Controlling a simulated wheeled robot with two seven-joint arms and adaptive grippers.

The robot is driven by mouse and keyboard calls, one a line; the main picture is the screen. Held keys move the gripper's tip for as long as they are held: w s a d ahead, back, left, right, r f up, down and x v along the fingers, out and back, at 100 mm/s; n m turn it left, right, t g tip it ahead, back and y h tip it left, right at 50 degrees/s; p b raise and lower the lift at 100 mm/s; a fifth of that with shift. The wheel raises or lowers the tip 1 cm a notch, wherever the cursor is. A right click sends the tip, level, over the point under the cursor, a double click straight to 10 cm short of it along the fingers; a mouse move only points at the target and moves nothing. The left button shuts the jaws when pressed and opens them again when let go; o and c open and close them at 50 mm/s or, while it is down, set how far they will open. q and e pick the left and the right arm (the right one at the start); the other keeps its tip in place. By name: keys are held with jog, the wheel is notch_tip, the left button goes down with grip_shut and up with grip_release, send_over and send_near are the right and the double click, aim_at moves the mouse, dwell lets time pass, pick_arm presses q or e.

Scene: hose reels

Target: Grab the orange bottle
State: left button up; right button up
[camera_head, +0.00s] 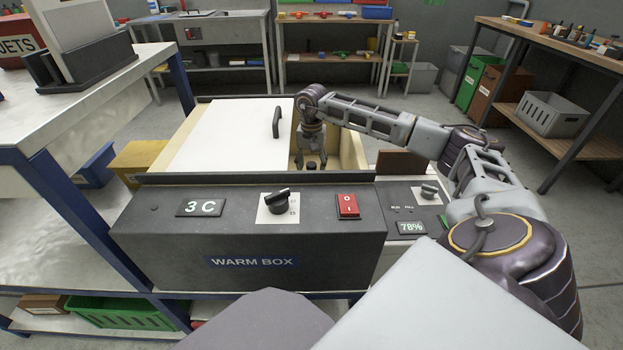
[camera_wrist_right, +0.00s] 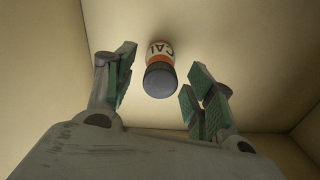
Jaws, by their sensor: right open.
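The bottle (camera_wrist_right: 159,57) shows in the right wrist view, with a dark cap, an orange band and a white label reading "CAL". It is on the pale floor of the warm box (camera_head: 250,235). My right gripper (camera_head: 311,160) reaches down through the open part of the box top. In the wrist view its two fingers (camera_wrist_right: 160,88) are spread, one on each side of the bottle's cap end, with gaps between them and the bottle. In the head view the bottle is mostly hidden by the gripper and front panel. My left gripper is out of view.
A white sliding lid (camera_head: 225,140) with a black handle (camera_head: 277,121) covers the left part of the box. Pale inner walls (camera_wrist_right: 35,60) stand close around my right gripper. The front panel carries a knob (camera_head: 277,201) and red switch (camera_head: 347,205). A metal bench (camera_head: 75,110) stands left.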

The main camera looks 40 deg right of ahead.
dwell(0.3)
grip_shut()
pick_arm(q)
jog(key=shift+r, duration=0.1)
pick_arm(e)
jog(key=shift+r, duration=0.2)
